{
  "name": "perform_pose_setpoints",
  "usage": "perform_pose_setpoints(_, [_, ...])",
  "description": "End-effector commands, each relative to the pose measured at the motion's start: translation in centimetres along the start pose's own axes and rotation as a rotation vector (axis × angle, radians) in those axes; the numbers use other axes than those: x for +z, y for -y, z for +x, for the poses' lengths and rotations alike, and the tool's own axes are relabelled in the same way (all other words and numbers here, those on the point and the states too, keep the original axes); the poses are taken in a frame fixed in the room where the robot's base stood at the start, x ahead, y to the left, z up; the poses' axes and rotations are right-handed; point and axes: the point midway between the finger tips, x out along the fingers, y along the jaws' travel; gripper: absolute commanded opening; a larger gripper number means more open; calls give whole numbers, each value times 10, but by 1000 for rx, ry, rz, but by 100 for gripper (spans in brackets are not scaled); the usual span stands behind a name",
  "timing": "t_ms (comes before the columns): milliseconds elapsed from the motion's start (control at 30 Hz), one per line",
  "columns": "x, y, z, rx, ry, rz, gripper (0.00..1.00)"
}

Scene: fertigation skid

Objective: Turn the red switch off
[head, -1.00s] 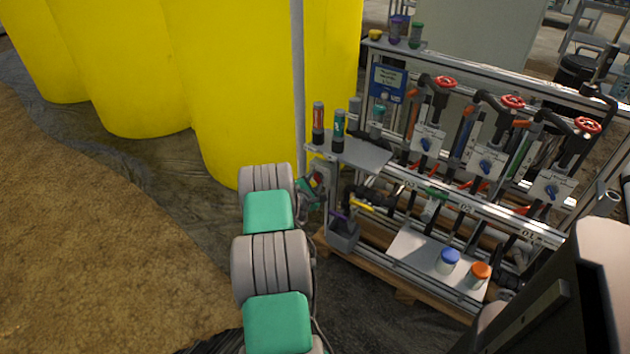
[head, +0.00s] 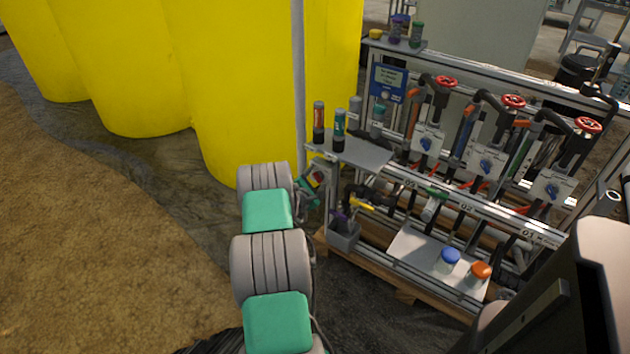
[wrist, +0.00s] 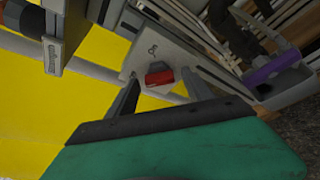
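The red switch (wrist: 159,76) is a small red handle on a light grey plate (wrist: 165,50) with a small dark mark above it. In the wrist view the handle lies roughly across the picture. My gripper (wrist: 161,84) is open, with one dark finger on each side of the switch; I cannot tell whether either finger touches it. In the head view the red switch (head: 318,178) shows small on the left end of the skid, with my gripper (head: 309,191) close to it and partly hidden behind my arm.
A grey shelf (head: 362,154) with several bottles juts out above the switch. A grey bin (head: 344,236) holding tools hangs below right. Yellow tanks (head: 240,90) and a grey post (head: 298,80) stand behind. Blue valve handles (head: 486,166) are farther right.

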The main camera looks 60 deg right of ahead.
Motion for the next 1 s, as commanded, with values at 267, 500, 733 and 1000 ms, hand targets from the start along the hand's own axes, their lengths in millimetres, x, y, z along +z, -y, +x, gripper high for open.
perform_pose_setpoints(267, [1, -1, -5, 0, 0, 1, 60])
perform_pose_setpoints(500, [0, -3, -51, 1, -3, -2, 60])
perform_pose_setpoints(733, [0, -1, -78, 1, -1, 0, 60])
perform_pose_setpoints(1000, [0, 0, -78, 0, 0, 1, 60])
